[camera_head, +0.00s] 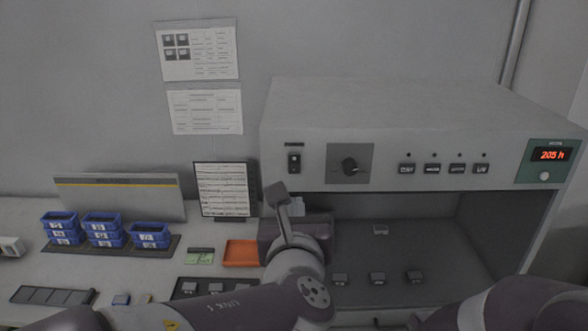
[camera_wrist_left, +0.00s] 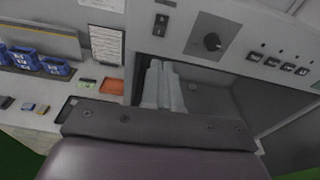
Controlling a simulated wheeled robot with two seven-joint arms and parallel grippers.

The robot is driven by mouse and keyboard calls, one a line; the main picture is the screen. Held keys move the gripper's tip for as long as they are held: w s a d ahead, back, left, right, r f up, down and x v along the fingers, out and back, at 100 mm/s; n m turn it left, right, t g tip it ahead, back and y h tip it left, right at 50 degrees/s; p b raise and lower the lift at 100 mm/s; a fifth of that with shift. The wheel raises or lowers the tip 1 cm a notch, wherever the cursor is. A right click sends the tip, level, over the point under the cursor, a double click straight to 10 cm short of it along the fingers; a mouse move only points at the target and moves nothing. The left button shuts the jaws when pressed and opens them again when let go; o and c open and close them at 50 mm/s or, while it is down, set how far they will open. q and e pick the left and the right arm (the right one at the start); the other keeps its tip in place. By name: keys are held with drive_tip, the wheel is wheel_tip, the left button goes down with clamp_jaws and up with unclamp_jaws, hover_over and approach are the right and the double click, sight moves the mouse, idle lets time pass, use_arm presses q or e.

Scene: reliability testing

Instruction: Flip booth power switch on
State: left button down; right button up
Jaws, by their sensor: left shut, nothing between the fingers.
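The booth power switch (camera_head: 294,163) is a small black rocker at the left end of the booth's front panel. It also shows in the left wrist view (camera_wrist_left: 161,23), above my fingers. I cannot tell its on or off position. My left gripper (camera_head: 297,205) is shut and empty, below the switch and apart from it, near the booth's left opening edge. Its pale fingers (camera_wrist_left: 163,68) lie together in the left wrist view. My left wrist partly hides the gripper in the head view. My right gripper is out of view; only part of my right arm shows at lower right.
The booth (camera_head: 420,105) has a round knob (camera_head: 350,166), several push buttons and a lit red display (camera_head: 551,155). Small dark parts lie on its floor. Blue bins (camera_head: 150,234), an orange tray (camera_head: 241,253) and a document stand (camera_head: 222,190) are left of it.

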use_arm(q)
drive_tip(key=s, duration=0.2)
drive_tip(key=p, duration=0.4)
approach(295, 172)
drive_tip(key=w, duration=0.6)
drive_tip(key=shift+f, duration=0.15)
drive_tip(key=shift+w+f, duration=0.2)
drive_tip(key=shift+w, duration=0.25)
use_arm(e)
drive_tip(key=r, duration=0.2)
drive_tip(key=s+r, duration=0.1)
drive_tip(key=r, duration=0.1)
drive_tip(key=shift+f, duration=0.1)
